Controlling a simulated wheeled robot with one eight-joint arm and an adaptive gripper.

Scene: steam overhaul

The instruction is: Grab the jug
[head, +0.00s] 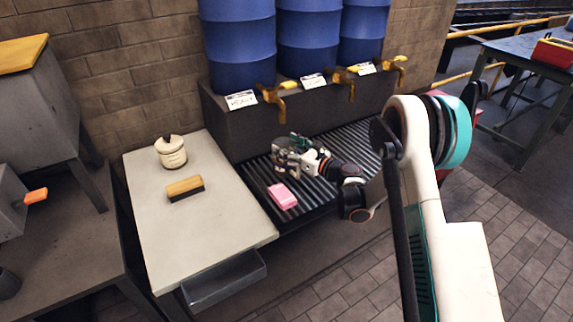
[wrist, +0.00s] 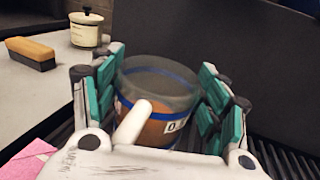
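The jug (wrist: 160,95) is a round brown vessel with a grey top, blue bands and a white label that is partly cut off from sight. It stands upright between the teal-padded fingers of my gripper (wrist: 162,90) in the wrist view. The fingers are spread on both sides of it, close to its walls, and I see no clear grip. In the head view my gripper (head: 292,152) is low over the ribbed grate, and its fingers mostly hide the jug.
A pink block (head: 282,197) lies on the grate (head: 335,150) near my gripper. A brush (head: 185,188) and a lidded cream pot (head: 171,152) stand on the pale table (head: 215,225) to the left. Blue barrels (head: 237,45) with brass taps (head: 277,97) stand behind.

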